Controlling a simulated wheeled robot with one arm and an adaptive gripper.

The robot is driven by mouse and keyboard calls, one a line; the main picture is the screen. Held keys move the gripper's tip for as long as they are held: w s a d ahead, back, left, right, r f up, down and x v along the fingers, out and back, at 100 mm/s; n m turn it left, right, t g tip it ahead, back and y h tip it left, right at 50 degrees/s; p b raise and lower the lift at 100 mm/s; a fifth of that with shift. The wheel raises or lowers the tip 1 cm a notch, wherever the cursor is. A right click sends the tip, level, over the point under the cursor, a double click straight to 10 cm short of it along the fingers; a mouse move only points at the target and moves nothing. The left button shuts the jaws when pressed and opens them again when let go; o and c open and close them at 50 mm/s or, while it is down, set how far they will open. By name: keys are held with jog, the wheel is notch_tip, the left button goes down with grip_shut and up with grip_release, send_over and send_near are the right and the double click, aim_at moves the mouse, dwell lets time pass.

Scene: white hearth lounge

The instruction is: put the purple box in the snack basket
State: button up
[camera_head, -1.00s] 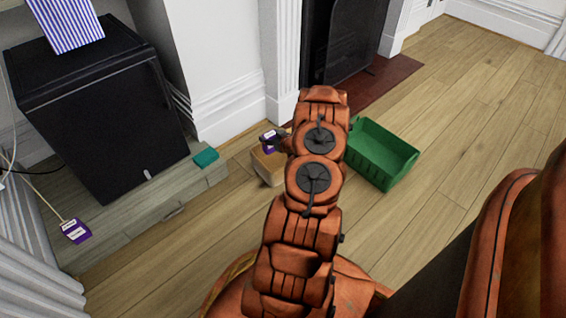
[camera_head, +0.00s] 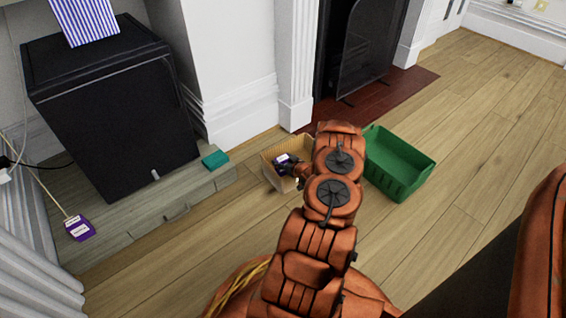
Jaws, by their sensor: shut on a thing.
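My gripper (camera_head: 287,168) is shut on a purple box (camera_head: 281,159) with a white label. Gripper and box are over the opening of a tan basket (camera_head: 270,151), which stands on the wood floor. I cannot tell whether the box touches the basket's inside. My arm hides the basket's right side. A green basket (camera_head: 412,186) stands to the right of my arm and looks empty. No label shows which one is the snack basket. A second purple box (camera_head: 79,228) with white labels lies at the left, on the low grey ledge.
A black cabinet (camera_head: 115,125) stands on the low grey ledge (camera_head: 150,208). A teal box (camera_head: 215,160) lies near the ledge's right end. A fireplace (camera_head: 365,45) with a dark red hearth (camera_head: 395,88) is behind. Floor at the right is clear.

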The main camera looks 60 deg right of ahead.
jog(key=o, duration=1.1)
jog(key=shift+o, duration=0.2)
